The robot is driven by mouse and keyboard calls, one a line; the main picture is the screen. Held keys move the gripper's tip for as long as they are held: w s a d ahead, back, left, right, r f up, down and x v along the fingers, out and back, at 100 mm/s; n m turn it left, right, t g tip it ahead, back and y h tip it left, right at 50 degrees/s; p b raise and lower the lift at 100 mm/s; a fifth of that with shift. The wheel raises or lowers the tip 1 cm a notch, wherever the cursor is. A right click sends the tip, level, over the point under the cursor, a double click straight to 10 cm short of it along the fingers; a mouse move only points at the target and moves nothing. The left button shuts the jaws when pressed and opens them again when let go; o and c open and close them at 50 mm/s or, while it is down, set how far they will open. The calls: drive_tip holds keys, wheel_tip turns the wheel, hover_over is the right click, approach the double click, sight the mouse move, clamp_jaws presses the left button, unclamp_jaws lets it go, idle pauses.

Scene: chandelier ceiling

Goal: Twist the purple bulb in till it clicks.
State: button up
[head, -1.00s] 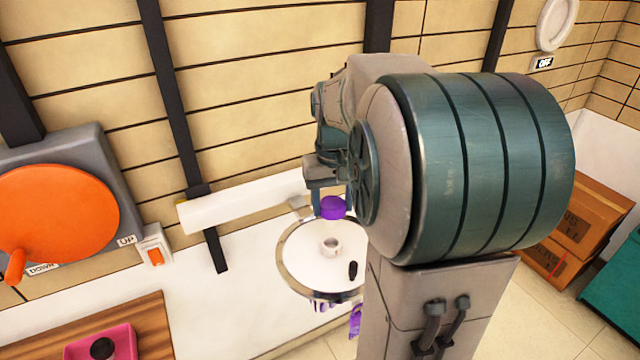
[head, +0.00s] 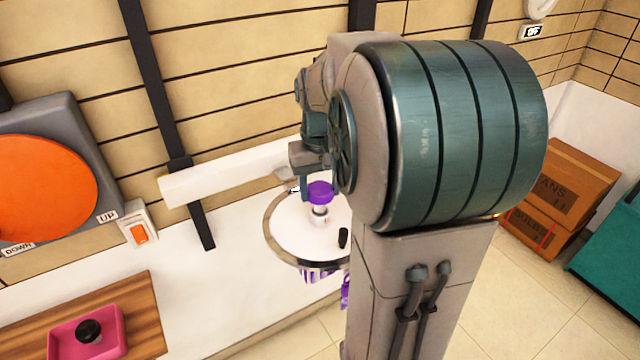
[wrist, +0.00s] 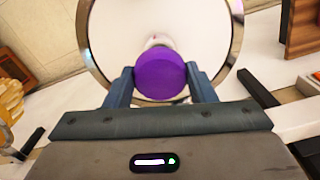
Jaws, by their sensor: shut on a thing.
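The purple bulb (head: 320,193) is upright above the middle of the round white chandelier plate (head: 290,238) with a metal rim. A small pale socket (head: 319,215) shows right under it; I cannot tell how deep the bulb is seated. My gripper (head: 318,188) is shut on the bulb, one finger on each side. In the wrist view the bulb (wrist: 161,74) fills the space between the fingertips (wrist: 158,72) and hides most of the socket. The plate (wrist: 112,40) lies behind it.
A black piece (head: 343,238) stands on the plate near its right side. A white beam (head: 225,175) runs along the wall by my gripper. At left are an orange disc (head: 40,190), a switch (head: 138,232) and a pink tray (head: 62,335). Cardboard boxes (head: 560,190) stand at right.

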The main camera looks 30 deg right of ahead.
drive_tip(key=shift+f+b, duration=0.75)
drive_tip(key=shift+f, duration=0.45)
drive_tip(key=m, duration=1.3)
drive_tip(key=o, duration=1.6)
drive_tip(key=shift+r, duration=0.1)
